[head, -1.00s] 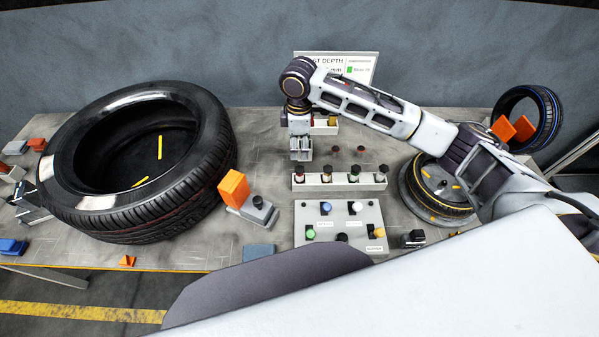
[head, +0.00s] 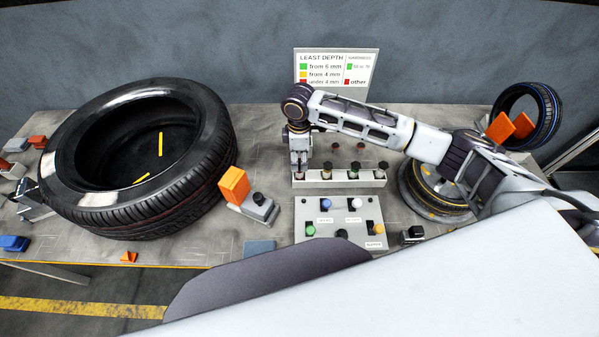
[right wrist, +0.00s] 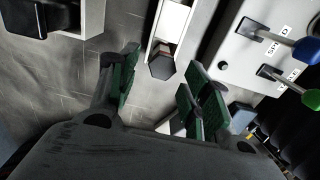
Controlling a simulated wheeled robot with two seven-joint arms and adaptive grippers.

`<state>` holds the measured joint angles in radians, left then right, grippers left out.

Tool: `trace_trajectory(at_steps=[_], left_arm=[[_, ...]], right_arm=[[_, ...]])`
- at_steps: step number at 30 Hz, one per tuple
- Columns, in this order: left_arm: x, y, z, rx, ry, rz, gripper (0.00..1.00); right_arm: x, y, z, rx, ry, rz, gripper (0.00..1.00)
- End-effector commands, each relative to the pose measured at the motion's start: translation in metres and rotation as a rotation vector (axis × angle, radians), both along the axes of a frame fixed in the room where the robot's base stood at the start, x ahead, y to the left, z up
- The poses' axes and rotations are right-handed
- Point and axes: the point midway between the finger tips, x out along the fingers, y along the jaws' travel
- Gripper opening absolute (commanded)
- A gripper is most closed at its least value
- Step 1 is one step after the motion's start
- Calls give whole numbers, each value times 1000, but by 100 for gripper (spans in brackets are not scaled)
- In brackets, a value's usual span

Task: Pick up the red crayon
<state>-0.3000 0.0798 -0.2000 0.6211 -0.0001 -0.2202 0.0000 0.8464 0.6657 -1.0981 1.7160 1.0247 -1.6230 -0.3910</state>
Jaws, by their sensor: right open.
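My right gripper (head: 299,166) hangs pointing down over the left end of a white rack (head: 341,180). Several dark-capped sticks stand upright in the rack, with coloured bands too small to tell surely. In the right wrist view my gripper (right wrist: 158,85) is open, with green-padded fingers apart. A hexagonal dark-topped stick (right wrist: 162,64) with a brownish-red side shows beyond and between the fingers, at the end of the white rack (right wrist: 173,17). It may be the red crayon; its colour is hard to tell. The gripper holds nothing. My left gripper is not seen.
A switch panel (head: 310,231) lies in front of the rack. A grey box with a black button (head: 259,208) and an orange block (head: 234,186) stand left. A large tyre (head: 205,190) fills the left. A smaller tyre lies under my right arm.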

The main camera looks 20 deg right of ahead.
Motion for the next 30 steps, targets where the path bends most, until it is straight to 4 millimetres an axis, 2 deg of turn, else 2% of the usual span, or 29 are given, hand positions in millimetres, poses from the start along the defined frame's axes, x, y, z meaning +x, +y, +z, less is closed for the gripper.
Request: trace_trajectory(at_steps=[5, 19, 30], left_arm=[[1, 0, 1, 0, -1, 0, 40], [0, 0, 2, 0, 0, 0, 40], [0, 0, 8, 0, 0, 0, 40]], right_arm=[[0, 0, -11, -1, 0, -1, 48], [-1, 0, -16, -1, 0, 0, 48], [-3, 0, -53, -1, 1, -1, 48]])
